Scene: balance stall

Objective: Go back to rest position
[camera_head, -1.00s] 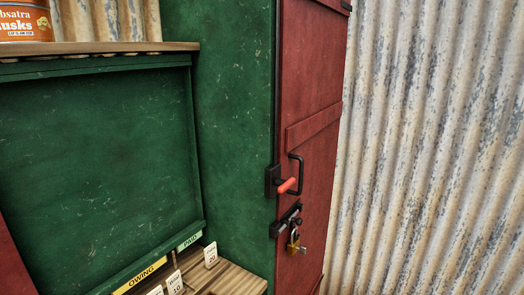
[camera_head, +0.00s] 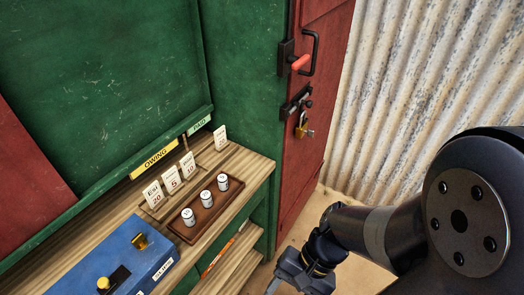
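My arm comes in from the right side of the view. My gripper (camera_head: 278,285) is at the bottom edge, in front of the counter's right end and above the floor. Its fingertips are partly cut off by the frame, so I cannot tell whether it is open or shut. No held object shows.
A wooden counter (camera_head: 232,172) bears a brown tray (camera_head: 184,231) with three white cylinders, several number cards (camera_head: 171,180) and a blue box (camera_head: 128,262). A red door (camera_head: 317,135) with handle and padlock (camera_head: 301,128) stands behind. Corrugated metal wall (camera_head: 400,90) is at right.

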